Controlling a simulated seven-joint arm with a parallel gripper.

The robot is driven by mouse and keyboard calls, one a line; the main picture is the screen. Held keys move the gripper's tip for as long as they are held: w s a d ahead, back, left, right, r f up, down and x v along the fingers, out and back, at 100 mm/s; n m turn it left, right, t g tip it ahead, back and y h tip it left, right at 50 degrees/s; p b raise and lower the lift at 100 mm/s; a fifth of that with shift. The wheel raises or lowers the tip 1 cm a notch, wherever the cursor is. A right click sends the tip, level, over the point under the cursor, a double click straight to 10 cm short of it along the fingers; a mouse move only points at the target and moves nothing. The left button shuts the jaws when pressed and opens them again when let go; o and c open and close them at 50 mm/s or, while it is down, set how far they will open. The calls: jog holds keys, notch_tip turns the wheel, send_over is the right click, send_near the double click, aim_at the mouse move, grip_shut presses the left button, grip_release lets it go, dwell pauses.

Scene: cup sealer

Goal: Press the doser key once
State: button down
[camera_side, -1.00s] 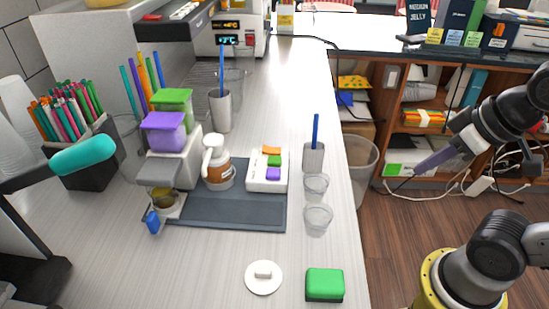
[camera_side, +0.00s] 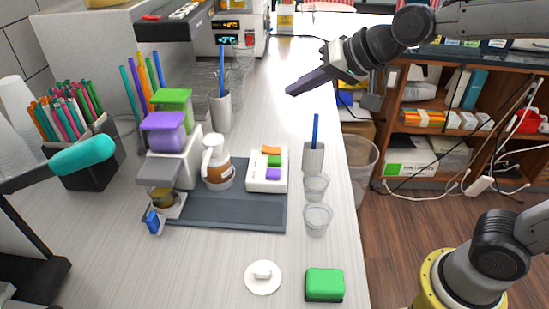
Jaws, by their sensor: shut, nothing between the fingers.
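A small white key pad (camera_side: 253,184) stands on the right part of the dark mat (camera_side: 222,213). It carries an orange key (camera_side: 271,150), a green key (camera_side: 275,161) and a purple key (camera_side: 273,174). The pictures do not show which one is the doser key. A grey machine with a purple hopper (camera_side: 166,133) and a green hopper (camera_side: 172,99) stands left of it. My gripper (camera_side: 293,91) is shut and empty, its fingers pointing left. It is raised over the counter, above and beyond the pad in the picture, touching nothing.
A metal cup with a blue stick (camera_side: 314,156) and two clear cups (camera_side: 317,187) stand right of the pad. A white jug (camera_side: 216,165) stands left of it. A green block (camera_side: 325,284) and a round white lid (camera_side: 263,277) lie in front.

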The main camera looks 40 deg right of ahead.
aim_at(279, 161)
jog(key=shift+n+g, duration=0.3)
jog(key=shift+g, duration=0.2)
jog(key=a+f, duration=0.1)
jog(key=w+a+f, duration=0.1)
jog(key=a+f, duration=0.1)
jog(key=f, duration=0.1)
jog(key=shift+w+a, duration=0.25)
jog(key=shift+w, duration=0.1)
jog(key=shift+f, duration=4.4)
jog(key=shift+f, duration=0.15)
jog(key=shift+f, duration=0.3)
